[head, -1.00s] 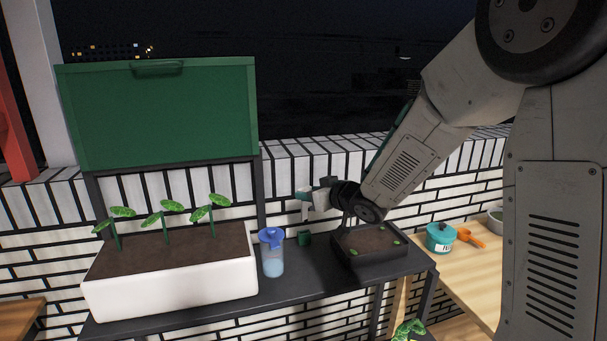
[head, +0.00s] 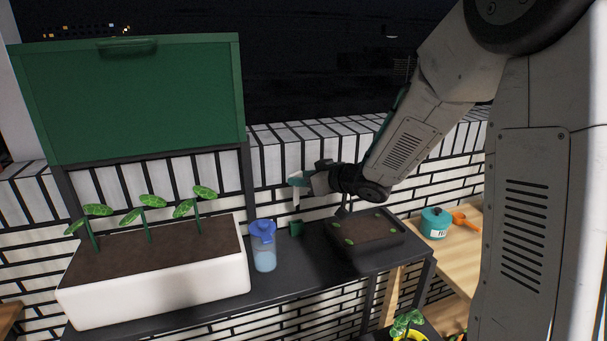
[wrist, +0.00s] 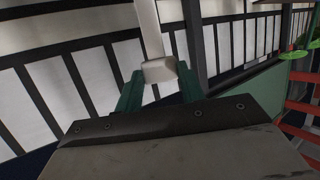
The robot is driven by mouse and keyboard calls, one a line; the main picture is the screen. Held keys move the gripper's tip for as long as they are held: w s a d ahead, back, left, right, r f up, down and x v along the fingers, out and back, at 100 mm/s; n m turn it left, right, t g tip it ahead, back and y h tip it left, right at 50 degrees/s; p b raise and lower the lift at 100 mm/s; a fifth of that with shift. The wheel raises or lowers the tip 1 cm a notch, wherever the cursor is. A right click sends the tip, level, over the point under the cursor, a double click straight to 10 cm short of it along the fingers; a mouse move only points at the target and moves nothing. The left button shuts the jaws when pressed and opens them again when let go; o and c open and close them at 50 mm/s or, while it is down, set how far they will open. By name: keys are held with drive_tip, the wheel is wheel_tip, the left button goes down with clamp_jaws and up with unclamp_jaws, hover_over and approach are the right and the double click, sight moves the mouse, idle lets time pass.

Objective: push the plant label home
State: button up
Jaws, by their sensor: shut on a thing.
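The plant label (wrist: 153,45) is a slim white strip with a wider end between my fingers. My gripper (wrist: 159,82) is shut on that end, and the strip points away from the green fingers. In the head view the label (head: 296,197) hangs roughly upright below my gripper (head: 298,179), in the air above the shelf. A black tray of dark soil (head: 370,229) with small seedlings stands below and to the right. A long white planter (head: 170,291) with soil and three leafy seedlings stands at the left, apart from the label.
A clear bottle with a blue lid (head: 264,246) stands between planter and gripper. A teal pot (head: 435,223) and orange trowel (head: 462,221) lie on the wooden table at the right.

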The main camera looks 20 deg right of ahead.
sight(296, 202)
drive_tip(key=shift+f, duration=2.3)
drive_tip(key=shift+s+f, duration=0.1)
drive_tip(key=shift+f, duration=0.7)
drive_tip(key=shift+s+f, duration=0.1)
drive_tip(key=shift+f, duration=0.4)
clamp_jaws()
drive_tip(key=shift+s+f, duration=0.1)
drive_tip(key=shift+f, duration=1.1)
drive_tip(key=shift+r, duration=0.1)
drive_tip(key=o, duration=0.5)
unclamp_jaws()
drive_tip(key=shift+w+r, duration=0.1)
drive_tip(key=shift+w, duration=0.1)
drive_tip(key=shift+o, duration=0.2)
drive_tip(key=v, duration=0.7)
drive_tip(key=shift+s, duration=0.4)
